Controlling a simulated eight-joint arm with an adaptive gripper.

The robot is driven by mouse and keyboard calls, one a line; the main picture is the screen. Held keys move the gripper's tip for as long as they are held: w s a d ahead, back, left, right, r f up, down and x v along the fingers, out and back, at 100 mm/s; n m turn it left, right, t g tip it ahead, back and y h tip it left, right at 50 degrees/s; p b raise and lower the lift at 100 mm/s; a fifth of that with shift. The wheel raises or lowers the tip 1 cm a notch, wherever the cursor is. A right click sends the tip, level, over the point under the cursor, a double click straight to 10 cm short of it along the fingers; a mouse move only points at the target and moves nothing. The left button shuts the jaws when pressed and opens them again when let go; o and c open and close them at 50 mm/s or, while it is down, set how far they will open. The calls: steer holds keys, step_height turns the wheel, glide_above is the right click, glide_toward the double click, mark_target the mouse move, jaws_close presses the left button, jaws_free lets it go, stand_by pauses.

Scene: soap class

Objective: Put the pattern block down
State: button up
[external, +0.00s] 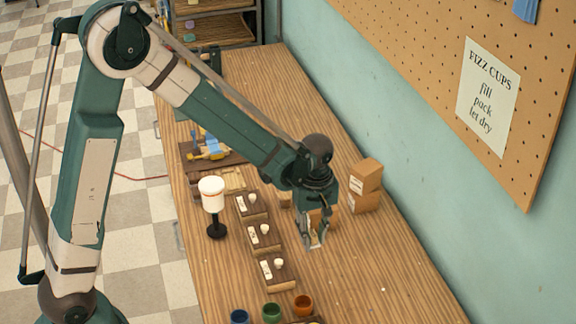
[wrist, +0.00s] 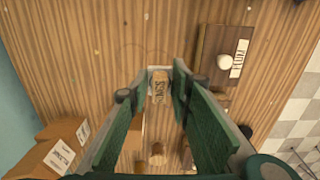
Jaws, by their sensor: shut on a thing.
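The pattern block (wrist: 160,88) is a small tan block with dark lettering on its side and a pale end. It sits between the fingers of my gripper (wrist: 164,72) in the wrist view, and the fingers are shut on it. In the external view my gripper (external: 316,240) points down over the right part of the wooden table (external: 365,275), to the right of the row of dark trays. The block is small and partly covered by the fingers there. I cannot tell whether its underside touches the table.
Dark trays with white pieces and labels (external: 264,237) stand left of my gripper. Cardboard boxes (external: 365,175) are stacked behind it by the wall. A white-topped black stand (external: 212,194) is further left. Coloured cups (external: 271,312) are at the front. Table to the right is clear.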

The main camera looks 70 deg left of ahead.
mark_target(313, 234)
steer(key=shift+f, duration=2.3)
steer(key=shift+f+b, duration=0.35)
steer(key=shift+f, duration=1.5)
steer(key=shift+f, duration=0.15)
steer(key=o, duration=0.4)
steer(key=shift+f, duration=0.1)
steer(key=o, duration=0.5)
steer(key=shift+c, duration=0.2)
steer(key=shift+r, duration=0.2)
steer(key=shift+r+p, duration=0.55)
steer(key=shift+r, duration=5.5)
